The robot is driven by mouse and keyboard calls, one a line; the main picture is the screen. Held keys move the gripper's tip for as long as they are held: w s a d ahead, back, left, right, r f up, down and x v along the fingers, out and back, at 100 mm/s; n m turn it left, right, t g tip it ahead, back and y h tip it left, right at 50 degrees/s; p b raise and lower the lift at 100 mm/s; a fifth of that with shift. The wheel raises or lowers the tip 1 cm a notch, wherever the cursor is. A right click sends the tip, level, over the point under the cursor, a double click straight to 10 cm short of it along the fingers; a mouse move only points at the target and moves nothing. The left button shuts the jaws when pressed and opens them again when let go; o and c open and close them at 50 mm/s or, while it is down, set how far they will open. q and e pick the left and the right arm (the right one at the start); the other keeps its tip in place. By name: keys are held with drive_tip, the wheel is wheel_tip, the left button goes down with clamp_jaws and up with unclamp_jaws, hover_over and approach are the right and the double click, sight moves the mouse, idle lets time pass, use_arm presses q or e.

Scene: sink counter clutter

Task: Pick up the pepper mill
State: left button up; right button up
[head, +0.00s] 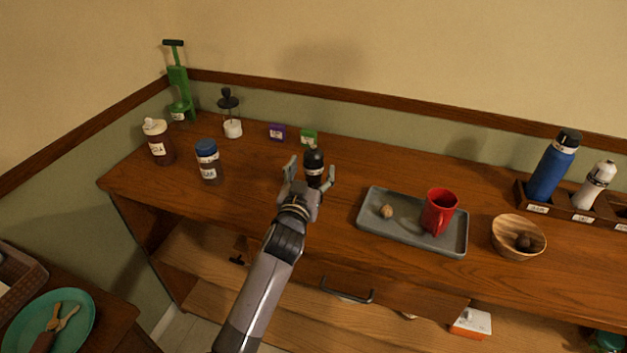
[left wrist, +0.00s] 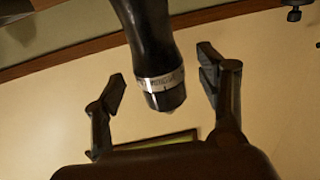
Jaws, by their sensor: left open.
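The pepper mill (head: 314,158) is dark with a pale band, and stands on the wooden counter in the head view. My left gripper (head: 310,172) is open, with one finger on each side of the mill. In the left wrist view the mill (left wrist: 152,40) shows as a dark body with a silver band and a dark tip. There it lies between the two spread fingers of my left gripper (left wrist: 161,76), with a visible gap on both sides. The mill's base is hidden by the gripper in the head view. My right gripper is not in view.
A grey tray (head: 375,227) with a red mug (head: 439,211) stands right of the gripper. A wooden bowl (head: 508,246) is farther right. A blue-lidded jar (head: 208,160) stands to the left. Small purple (head: 277,132) and green (head: 309,137) boxes sit just behind.

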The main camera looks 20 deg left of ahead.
use_arm(q)
drive_tip(key=shift+w, duration=1.2)
drive_tip(key=shift+s, duration=0.1)
drive_tip(key=shift+c, duration=0.5)
clamp_jaws()
